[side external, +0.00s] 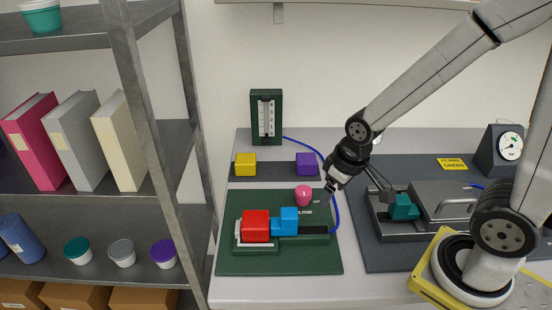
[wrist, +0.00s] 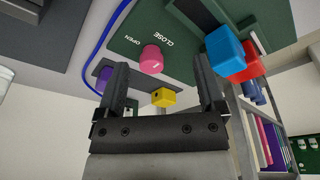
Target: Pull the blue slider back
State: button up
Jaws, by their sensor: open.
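The blue slider (side external: 289,220) is a block on a dark track on the green panel (side external: 235,265). It sits against the right side of a red block (side external: 256,226). In the wrist view the blue slider (wrist: 224,50) is at upper right, with the red block (wrist: 246,65) beside it. My gripper (side external: 334,184) is above and to the right of the slider, apart from it. In the wrist view my gripper (wrist: 160,70) has its two fingers spread with nothing held between them.
A pink knob (side external: 303,195) stands behind the slider, near the CLOSE label. Yellow (side external: 245,164) and purple (side external: 306,163) blocks sit farther back. A blue tube (side external: 336,212) runs past the panel's right side. A grey device with a teal block (side external: 403,207) is at right, a shelf at left.

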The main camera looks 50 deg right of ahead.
aim_at(288, 213)
jog(key=w+a+n, duration=0.1)
jog(key=a+n, duration=0.1)
jog(key=w+a+r+n+g, duration=0.1)
jog(key=w+a+n, duration=0.1)
jog(key=a+n, duration=0.1)
jog(key=w+a+r+n+g, duration=0.1)
jog(key=w+a+n, duration=0.1)
jog(key=a, duration=0.1)
jog(key=shift+r, duration=0.25)
jog(key=shift+w+a+r+n, duration=0.15)
jog(key=shift+a+r+n, duration=0.05)
jog(key=shift+a+n, duration=0.45)
jog(key=shift+f, duration=0.1)
jog(key=shift+d+f, duration=0.1)
jog(key=shift+f, duration=3.7)
grip_shut()
